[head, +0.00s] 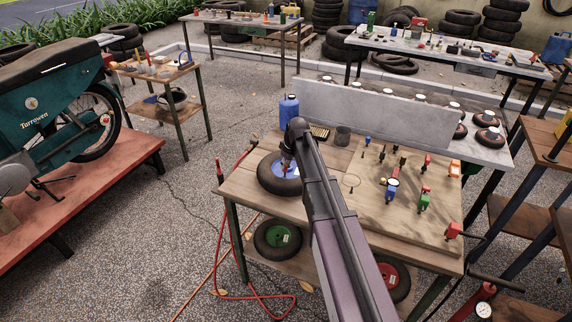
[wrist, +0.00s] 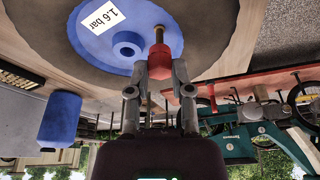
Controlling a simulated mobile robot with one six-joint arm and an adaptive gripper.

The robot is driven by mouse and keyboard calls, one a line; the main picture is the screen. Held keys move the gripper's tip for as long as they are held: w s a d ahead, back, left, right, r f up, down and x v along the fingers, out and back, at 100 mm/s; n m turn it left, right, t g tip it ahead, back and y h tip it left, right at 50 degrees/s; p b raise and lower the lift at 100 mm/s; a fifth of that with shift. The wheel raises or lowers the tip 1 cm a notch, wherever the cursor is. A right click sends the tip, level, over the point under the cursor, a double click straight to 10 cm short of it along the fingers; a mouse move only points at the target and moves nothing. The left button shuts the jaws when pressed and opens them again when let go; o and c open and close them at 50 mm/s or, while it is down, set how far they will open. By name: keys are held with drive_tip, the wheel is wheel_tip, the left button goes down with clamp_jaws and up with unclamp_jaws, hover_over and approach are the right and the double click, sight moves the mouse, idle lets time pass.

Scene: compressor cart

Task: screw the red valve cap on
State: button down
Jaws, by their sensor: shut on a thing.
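The wheel with a blue hub (head: 264,173) and a dark tyre lies flat on the wooden bench, and my arm crosses part of it. In the wrist view its blue hub (wrist: 95,45) carries a white "1.6 bar" label. My gripper (wrist: 161,72) is shut on the red valve cap (wrist: 166,61), with a finger on each side. A brass valve stem (wrist: 159,36) shows at the far end of the cap, in line with it. I cannot tell whether the cap's thread is engaged. In the head view my gripper (head: 287,166) is over the wheel, small and partly hidden.
A blue bottle (head: 289,109) stands behind the wheel and shows large in the wrist view (wrist: 60,119). A board with several coloured fittings (head: 410,190) lies to the right of my arm. A grey panel (head: 375,116) closes the bench's back. A red hose (head: 236,225) hangs at the left.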

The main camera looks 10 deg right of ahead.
drive_tip(key=shift+a+m+h, duration=0.1)
drive_tip(key=shift+m+h, duration=0.4)
drive_tip(key=shift+m, duration=1)
drive_tip(key=shift+m, duration=0.4)
drive_tip(key=shift+m+t+h, duration=0.3)
drive_tip(key=shift+m+h, duration=0.1)
drive_tip(key=shift+m, duration=0.8)
drive_tip(key=shift+a+m+h, duration=0.1)
drive_tip(key=shift+m+h, duration=0.2)
drive_tip(key=shift+m, duration=1.3)
drive_tip(key=shift+m+h, duration=0.3)
